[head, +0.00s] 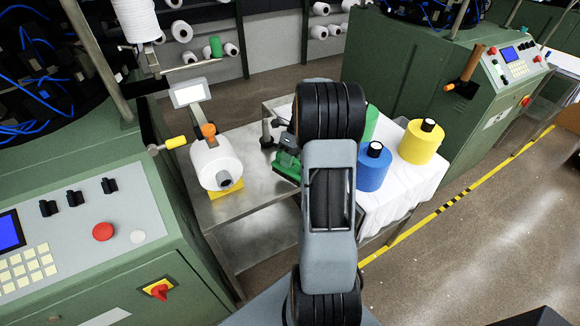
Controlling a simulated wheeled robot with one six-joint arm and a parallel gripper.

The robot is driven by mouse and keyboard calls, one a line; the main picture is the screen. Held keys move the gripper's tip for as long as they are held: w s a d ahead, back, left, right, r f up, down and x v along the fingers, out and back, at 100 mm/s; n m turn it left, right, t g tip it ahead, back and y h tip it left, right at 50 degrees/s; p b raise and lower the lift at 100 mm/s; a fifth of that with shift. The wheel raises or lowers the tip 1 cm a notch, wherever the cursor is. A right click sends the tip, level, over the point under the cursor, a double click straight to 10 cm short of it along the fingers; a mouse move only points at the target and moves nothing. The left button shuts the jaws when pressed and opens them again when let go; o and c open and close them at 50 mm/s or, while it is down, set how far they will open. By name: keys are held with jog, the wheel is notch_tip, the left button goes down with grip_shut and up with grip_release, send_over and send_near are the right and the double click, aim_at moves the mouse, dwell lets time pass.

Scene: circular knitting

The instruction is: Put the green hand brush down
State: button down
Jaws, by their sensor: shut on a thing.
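The green hand brush (287,167) is in the middle of the head view, over or on the right part of the steel table (250,187). My gripper (285,150) is shut on it from above. My own arm hides the brush's right side and part of the gripper. I cannot tell whether the brush touches the table top.
Blue (372,170), yellow (421,145) and partly hidden green (370,122) cones stand on a white-covered surface (400,190) at right. Green machines flank both sides.

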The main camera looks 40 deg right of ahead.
jog(key=shift+d+f, duration=0.2)
jog(key=shift+f, duration=1.6)
jog(key=c, duration=1)
grip_release()
jog(key=shift+f, duration=0.15)
